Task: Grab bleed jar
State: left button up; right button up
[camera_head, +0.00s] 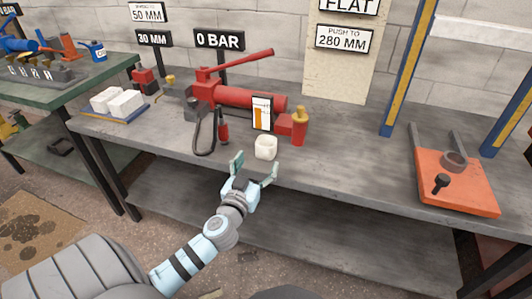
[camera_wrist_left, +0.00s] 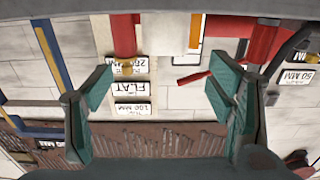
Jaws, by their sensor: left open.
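The bleed jar, a small whitish cup (camera_head: 265,147), stands upright near the front edge of the bench, just in front of the red pump. My left gripper (camera_head: 255,168) is open, its greenish fingers spread, just in front of the jar and nearer the camera. It looks empty, and I see no contact with the jar. My right gripper is not in view.
A black hose loop (camera_head: 204,140) is left. An orange plate (camera_head: 456,182) sits far right; bare bench lies between.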

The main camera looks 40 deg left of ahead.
aim_at(263, 149)
pick_arm(q)
jog(key=x, duration=0.8)
jog(key=shift+a+f, duration=0.15)
jog(key=shift+a, duration=0.25)
jog(key=shift+s, duration=0.1)
jog(key=c, duration=1.3)
